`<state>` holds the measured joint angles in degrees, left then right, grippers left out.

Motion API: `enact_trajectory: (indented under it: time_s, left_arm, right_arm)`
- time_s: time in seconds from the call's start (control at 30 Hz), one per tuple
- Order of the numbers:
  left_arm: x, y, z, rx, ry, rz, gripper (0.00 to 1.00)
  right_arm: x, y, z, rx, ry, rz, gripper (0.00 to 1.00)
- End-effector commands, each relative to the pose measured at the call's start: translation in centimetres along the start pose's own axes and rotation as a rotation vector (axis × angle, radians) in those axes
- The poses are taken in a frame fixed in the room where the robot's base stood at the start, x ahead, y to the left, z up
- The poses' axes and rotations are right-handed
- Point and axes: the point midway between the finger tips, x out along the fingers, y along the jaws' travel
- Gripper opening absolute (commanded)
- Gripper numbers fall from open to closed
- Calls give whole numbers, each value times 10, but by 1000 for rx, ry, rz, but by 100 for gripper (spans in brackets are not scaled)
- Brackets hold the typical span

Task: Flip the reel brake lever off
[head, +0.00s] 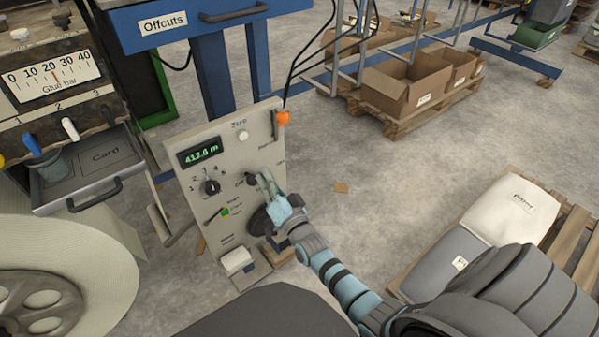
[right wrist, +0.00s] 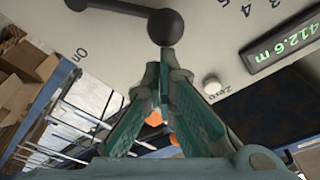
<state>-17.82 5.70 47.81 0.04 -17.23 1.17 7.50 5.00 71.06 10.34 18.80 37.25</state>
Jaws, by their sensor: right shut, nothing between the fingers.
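The grey control panel (head: 230,165) stands upright in the middle of the head view. Its black lever with a ball knob (head: 251,180) shows beside the "Off" label, partly behind my right gripper (head: 266,175). In the right wrist view the lever's ball knob (right wrist: 167,27) is just beyond the fingertips, and its arm runs left, toward the side with the "On" label. My right gripper (right wrist: 164,58) is shut and empty, its tips close to the knob. I cannot tell whether they touch it. My left gripper is not in view.
The panel also has a "412.6 m" display (head: 200,152), a rotary dial (head: 211,187), a white Zero button (head: 243,136) and an orange knob (head: 283,118). A large reel (head: 100,255) stands at left. The blue Offcuts drawer (head: 185,25) is above. Open floor lies right of the panel.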

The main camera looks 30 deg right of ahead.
Motion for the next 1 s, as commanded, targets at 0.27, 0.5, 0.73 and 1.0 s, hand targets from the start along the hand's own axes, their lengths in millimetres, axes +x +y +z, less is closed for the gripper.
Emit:
enact_trajectory:
  time_s: [0.27, 0.5, 0.73, 1.0]
  left_arm:
    - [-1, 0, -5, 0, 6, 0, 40]
    - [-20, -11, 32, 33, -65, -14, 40]
    - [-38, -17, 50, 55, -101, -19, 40]
    - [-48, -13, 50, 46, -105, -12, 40]
  right_arm:
    - [0, 0, -2, 1, 0, 0, 0]
    - [-4, 0, -32, -3, 1, 3, 0]
    - [-48, 2, -42, 0, -1, 6, 0]
    - [-97, 1, -39, 0, -1, 1, 0]
